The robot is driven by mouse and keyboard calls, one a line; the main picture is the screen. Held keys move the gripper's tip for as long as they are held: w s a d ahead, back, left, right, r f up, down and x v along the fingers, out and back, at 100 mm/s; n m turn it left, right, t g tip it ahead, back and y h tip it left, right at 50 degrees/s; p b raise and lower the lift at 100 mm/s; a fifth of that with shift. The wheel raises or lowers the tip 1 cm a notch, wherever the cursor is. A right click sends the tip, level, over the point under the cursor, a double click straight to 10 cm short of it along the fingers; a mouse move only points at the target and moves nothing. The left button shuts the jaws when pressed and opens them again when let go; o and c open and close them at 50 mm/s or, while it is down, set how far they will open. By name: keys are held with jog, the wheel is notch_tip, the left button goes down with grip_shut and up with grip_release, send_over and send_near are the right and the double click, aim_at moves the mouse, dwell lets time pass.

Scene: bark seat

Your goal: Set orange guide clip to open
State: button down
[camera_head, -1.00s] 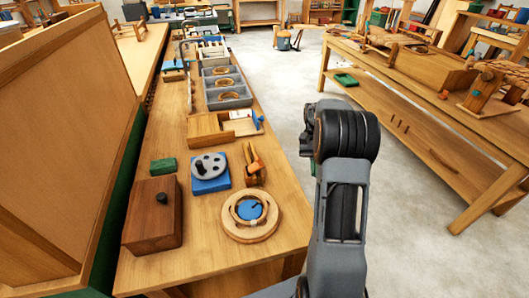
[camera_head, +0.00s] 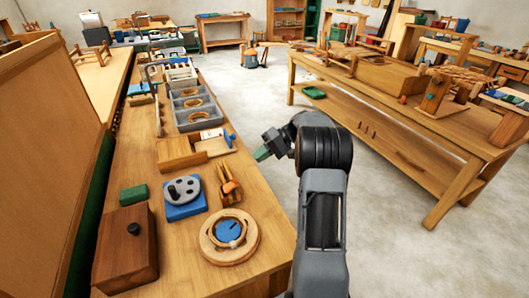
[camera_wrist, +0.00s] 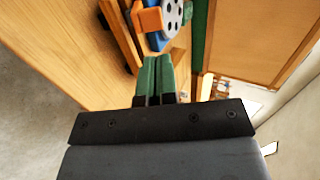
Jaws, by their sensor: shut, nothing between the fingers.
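The orange guide clip (camera_head: 229,187) sits on a small wooden base on the workbench, right of the blue block with a grey disc. In the wrist view the orange clip (camera_wrist: 148,20) shows at the top, beyond my fingertips. My gripper (camera_head: 262,154) is off the bench's right edge, above the floor gap, apart from the clip. In the wrist view its green fingers (camera_wrist: 156,62) are together with nothing between them. Whether the clip is open or closed I cannot tell.
The blue block (camera_head: 186,210) with the grey disc, a round wooden dial (camera_head: 249,251), a dark wooden box (camera_head: 118,262) and a green block (camera_head: 133,194) stand close by. A wooden tray (camera_head: 180,160) lies behind. The aisle floor (camera_head: 390,230) is clear.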

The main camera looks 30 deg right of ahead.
aim_at(232, 175)
jog(key=x, duration=0.9)
jog(key=shift+a+f, duration=0.1)
jog(key=shift+f, duration=0.05)
jog(key=shift+a, duration=0.1)
